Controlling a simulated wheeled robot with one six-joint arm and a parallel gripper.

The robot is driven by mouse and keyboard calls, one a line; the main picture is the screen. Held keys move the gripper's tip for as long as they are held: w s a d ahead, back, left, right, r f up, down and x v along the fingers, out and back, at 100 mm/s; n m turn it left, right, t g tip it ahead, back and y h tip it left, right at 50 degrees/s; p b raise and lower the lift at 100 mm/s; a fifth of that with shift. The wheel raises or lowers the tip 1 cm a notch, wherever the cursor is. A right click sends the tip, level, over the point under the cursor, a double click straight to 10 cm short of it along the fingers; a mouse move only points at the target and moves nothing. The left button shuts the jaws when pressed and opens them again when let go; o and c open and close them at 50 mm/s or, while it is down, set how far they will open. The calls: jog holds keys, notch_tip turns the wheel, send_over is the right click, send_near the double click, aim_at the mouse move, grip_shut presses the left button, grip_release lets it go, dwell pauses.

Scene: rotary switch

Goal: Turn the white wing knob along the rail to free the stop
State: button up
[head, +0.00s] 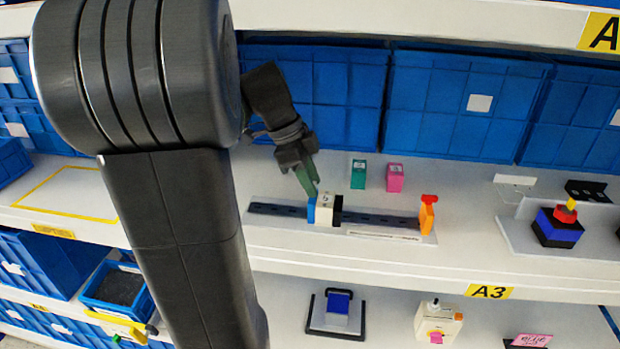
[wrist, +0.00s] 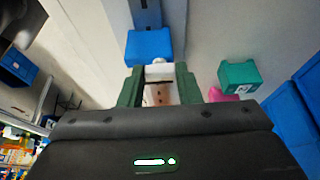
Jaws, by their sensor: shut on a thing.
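A block of blue, white and black parts (head: 325,209) sits on a dark rail (head: 380,218), left of its middle. My gripper (head: 312,188) reaches down to the block's blue and white end from the upper left. In the wrist view its green fingers (wrist: 158,88) are shut on the white wing knob (wrist: 159,72), one on each side. The blue part (wrist: 149,47) lies just beyond the knob. The fingers hide most of the knob in the head view, so its angle is unclear. An orange piece (head: 427,217) stands at the rail's right end.
A green block (head: 358,174) and a pink block (head: 395,177) stand behind the rail. Blue bins (head: 455,105) line the back of the shelf. A blue and black device with a red and yellow top (head: 558,227) stands at the right. Shelf in front of the rail is clear.

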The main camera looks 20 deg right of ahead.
jog(key=n+t+b, duration=0.1)
jog(key=n, duration=0.1)
jog(key=n+b, duration=0.1)
jog(key=n, duration=0.1)
jog(key=shift+s+n+t+h, duration=0.2)
jog(key=shift+n+t+h, duration=0.1)
jog(key=shift+t, duration=0.1)
jog(key=n+t, duration=0.1)
jog(key=n, duration=0.3)
jog(key=shift+s+t+b, duration=0.15)
jog(key=shift+t+b, duration=0.25)
jog(key=n, duration=0.2)
jog(key=n+t+y, duration=0.1)
jog(key=n, duration=0.2)
jog(key=shift+s+r+t+p, duration=0.15)
jog(key=shift+t+p, duration=0.15)
jog(key=shift+p, duration=0.1)
jog(key=shift+d+n+t+y+p, duration=0.1)
jog(key=shift+n+t+y+p, duration=0.25)
jog(key=shift+n, duration=0.7)
jog(key=shift+d+n+t+y+p, duration=0.1)
jog(key=shift+n+t+y+p, duration=0.25)
jog(key=shift+n, duration=0.7)
jog(key=o, duration=1)
jog(key=shift+s, duration=0.1)
